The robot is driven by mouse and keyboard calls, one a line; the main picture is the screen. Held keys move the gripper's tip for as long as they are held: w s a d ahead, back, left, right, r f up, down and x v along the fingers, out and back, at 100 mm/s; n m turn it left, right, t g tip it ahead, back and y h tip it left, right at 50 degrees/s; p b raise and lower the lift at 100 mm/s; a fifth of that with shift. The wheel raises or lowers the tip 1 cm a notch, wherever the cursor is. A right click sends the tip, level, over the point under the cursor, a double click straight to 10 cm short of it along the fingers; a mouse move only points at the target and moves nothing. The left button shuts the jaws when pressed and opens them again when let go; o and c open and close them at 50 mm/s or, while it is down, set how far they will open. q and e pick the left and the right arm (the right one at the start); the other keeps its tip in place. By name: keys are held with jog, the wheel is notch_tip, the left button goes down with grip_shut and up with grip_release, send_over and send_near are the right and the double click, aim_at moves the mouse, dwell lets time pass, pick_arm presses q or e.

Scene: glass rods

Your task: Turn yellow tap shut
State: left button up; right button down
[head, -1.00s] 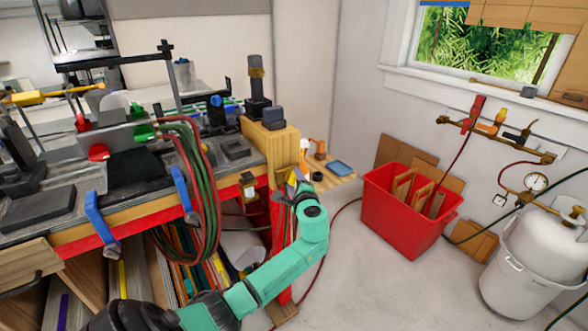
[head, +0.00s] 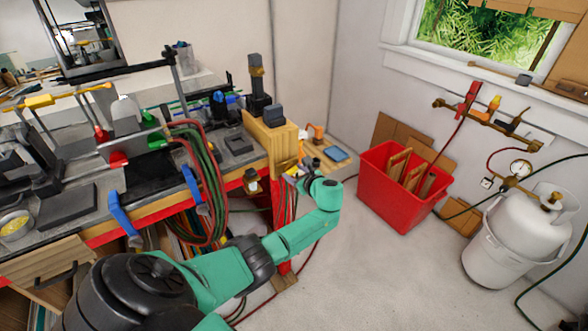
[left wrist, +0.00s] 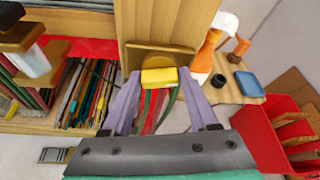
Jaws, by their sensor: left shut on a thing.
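My left gripper (left wrist: 158,88) is at the right end of the workbench, with its two pale purple fingers on either side of a small yellow block-like piece (left wrist: 159,78). It is shut on this piece. I cannot tell what the piece is fixed to, and its lower part is hidden. In the head view the left gripper (head: 302,171) is small and partly hidden by my wrist. On the right wall, a brass pipe (head: 470,117) carries a red lever (head: 469,93), a yellow tap lever (head: 494,103) and a black one, apart from my gripper. My right gripper is not in view.
A wooden block (head: 270,135) stands on the bench corner. Red and green hoses (head: 207,180) hang off the bench front. A red bin (head: 392,192) and a white gas cylinder (head: 520,225) stand on the right. The floor (head: 375,275) between is clear.

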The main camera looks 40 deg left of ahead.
pick_arm(q)
jog(key=shift+f+m+g, duration=0.1)
jog(key=shift+m+g, duration=0.4)
jog(key=shift+m, duration=0.3)
jog(key=o, duration=1.3)
jog(key=shift+d, duration=0.15)
jog(key=v, duration=1.4)
jog(key=shift+w+d, duration=0.1)
jog(key=shift+d, duration=0.15)
